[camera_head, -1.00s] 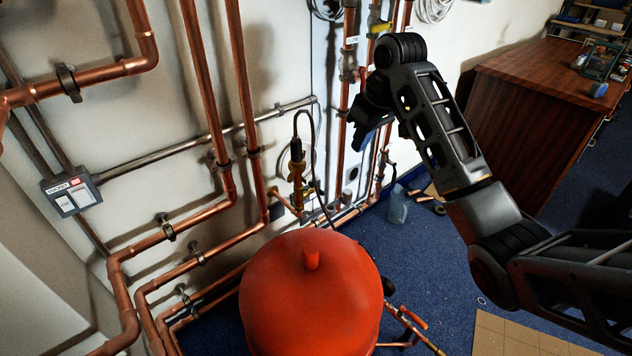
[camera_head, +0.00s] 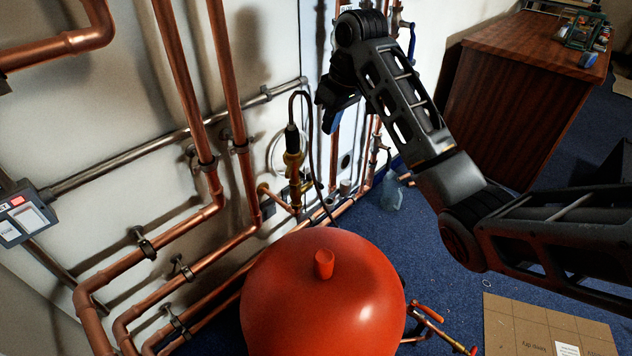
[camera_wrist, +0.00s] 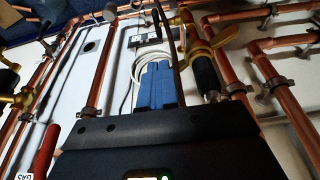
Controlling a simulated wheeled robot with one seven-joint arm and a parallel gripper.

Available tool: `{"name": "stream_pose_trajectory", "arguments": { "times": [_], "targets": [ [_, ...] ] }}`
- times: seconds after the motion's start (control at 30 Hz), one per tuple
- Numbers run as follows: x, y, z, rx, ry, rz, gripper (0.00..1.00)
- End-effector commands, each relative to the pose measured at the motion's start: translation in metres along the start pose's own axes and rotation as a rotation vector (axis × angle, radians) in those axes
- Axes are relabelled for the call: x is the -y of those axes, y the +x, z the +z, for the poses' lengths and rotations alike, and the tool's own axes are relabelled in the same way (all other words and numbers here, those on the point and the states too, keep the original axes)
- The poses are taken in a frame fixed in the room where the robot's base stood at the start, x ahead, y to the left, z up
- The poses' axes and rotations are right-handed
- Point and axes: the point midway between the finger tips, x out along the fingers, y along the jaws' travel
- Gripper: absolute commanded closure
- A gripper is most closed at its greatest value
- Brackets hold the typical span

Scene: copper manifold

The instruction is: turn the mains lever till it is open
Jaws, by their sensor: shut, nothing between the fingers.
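I cannot tell for sure which handle is the mains lever. A blue lever (camera_head: 411,45) shows on the pipes behind my arm at upper right in the head view. A brass valve fitting (camera_head: 293,165) with a black top and hose stands by the wall. In the wrist view, a brass fitting (camera_wrist: 228,38) with a wing-like handle is to the right of my fingers, and a red handle (camera_wrist: 45,148) is at lower left. My gripper (camera_head: 331,122) has blue fingertips, shut and empty, before the wall pipes; it also shows in the wrist view (camera_wrist: 157,85). My fingers appear apart from these handles.
A red round vessel (camera_head: 320,305) stands in front, below my gripper. Copper pipes (camera_head: 185,90) line the wall on the left. A wooden cabinet (camera_head: 515,85) stands at the right, with blue floor (camera_head: 440,270) before it. A cardboard sheet (camera_head: 545,330) lies at lower right.

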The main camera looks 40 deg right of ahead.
Motion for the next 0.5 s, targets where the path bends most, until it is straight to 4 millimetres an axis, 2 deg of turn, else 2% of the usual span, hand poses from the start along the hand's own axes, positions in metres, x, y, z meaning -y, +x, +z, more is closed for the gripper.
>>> {"name": "stream_pose_trajectory", "arguments": {
  "times": [0.03, 0.2, 0.5],
  "targets": [
    [0.0, 0.012, 0.004, 0.0, 0.0, 0.0, 1.0],
    [0.0, 0.031, 0.009, 0.0, 0.0, 0.0, 1.0],
    [0.0, 0.048, 0.013, 0.001, 0.0, 0.0, 1.0]
  ]
}}
